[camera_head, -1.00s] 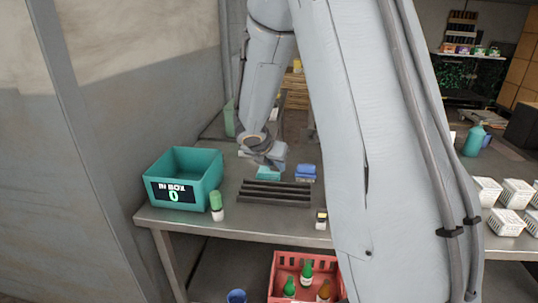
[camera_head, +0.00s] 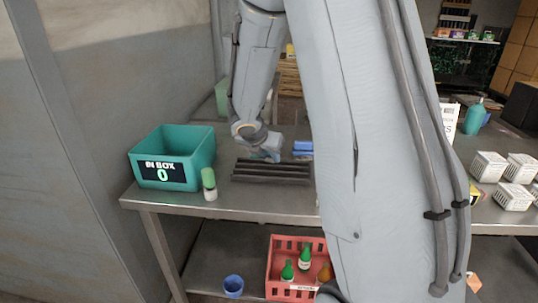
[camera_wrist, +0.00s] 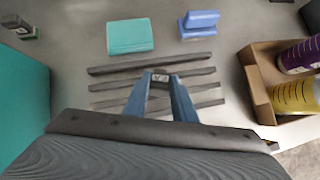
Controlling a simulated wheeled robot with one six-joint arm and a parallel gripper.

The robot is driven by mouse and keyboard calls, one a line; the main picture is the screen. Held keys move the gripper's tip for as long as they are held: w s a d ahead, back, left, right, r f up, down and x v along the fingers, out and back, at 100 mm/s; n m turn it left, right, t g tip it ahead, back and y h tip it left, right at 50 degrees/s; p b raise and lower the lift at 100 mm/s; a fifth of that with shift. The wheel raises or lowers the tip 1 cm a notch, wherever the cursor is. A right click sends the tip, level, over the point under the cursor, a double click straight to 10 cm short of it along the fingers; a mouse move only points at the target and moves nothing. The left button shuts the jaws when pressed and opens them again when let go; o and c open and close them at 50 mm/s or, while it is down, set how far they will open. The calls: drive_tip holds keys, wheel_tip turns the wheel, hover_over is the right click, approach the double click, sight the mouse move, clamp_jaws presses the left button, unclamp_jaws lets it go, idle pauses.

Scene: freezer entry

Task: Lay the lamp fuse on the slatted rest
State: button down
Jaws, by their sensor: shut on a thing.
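My gripper (camera_wrist: 159,82) has two blue fingers, shut on the lamp fuse (camera_wrist: 159,77). Only a small pale face of the fuse with dark marks shows between the fingertips. The slatted rest (camera_wrist: 112,68), with several dark parallel bars, lies under the fingertips in the wrist view. Whether the fuse touches the bars I cannot tell. In the head view the rest (camera_head: 271,174) is on the metal table, and my gripper (camera_head: 268,157) is at its back edge. The fuse cannot be made out there.
A teal in box (camera_head: 200,160) and a green-capped bottle (camera_head: 209,185) stand left of the rest. A teal block (camera_wrist: 130,36) and blue item (camera_wrist: 199,24) lie beyond it. A cardboard tray (camera_wrist: 257,85) with bottles is on the right in the wrist view.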

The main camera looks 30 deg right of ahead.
drive_tip(key=shift+f+b, duration=0.3)
drive_tip(key=shift+f, duration=0.2)
drive_tip(key=c, duration=0.8)
unclamp_jaws()
drive_tip(key=shift+r, duration=0.1)
drive_tip(key=p+v, duration=0.6)
drive_tip(key=v, duration=0.2)
drive_tip(key=shift+w+d+r+p, duration=0.2)
drive_tip(key=shift+r+p, duration=0.2)
drive_tip(key=shift+r, duration=0.15)
idle(0.6)
